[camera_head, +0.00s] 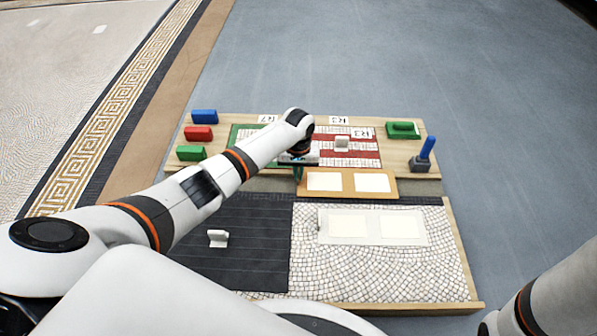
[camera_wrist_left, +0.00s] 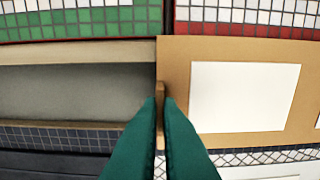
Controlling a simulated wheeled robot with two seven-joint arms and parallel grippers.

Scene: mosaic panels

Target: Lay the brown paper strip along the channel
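The brown paper strip (camera_head: 391,190) carries two white rectangles and lies over the middle of the grey channel (camera_head: 425,187). Bare channel shows on both sides of it. In the left wrist view, the strip (camera_wrist_left: 230,43) fills the right half, and the empty channel (camera_wrist_left: 75,90) is on the left. My left gripper (camera_head: 298,174) is at the strip's left end. Its green fingers (camera_wrist_left: 160,100) are close together around a narrow brown tab at that end. Whether the strip touches the channel floor is unclear. My right gripper is out of view.
Behind are green and red mosaic panels (camera_head: 366,159), a white-handled block (camera_head: 342,142), coloured blocks (camera_head: 198,133), a green float (camera_head: 403,129) and a blue-handled tool (camera_head: 427,148). In front are a dark panel (camera_head: 250,265), a small white piece (camera_head: 218,238) and a pale sheet (camera_head: 373,227).

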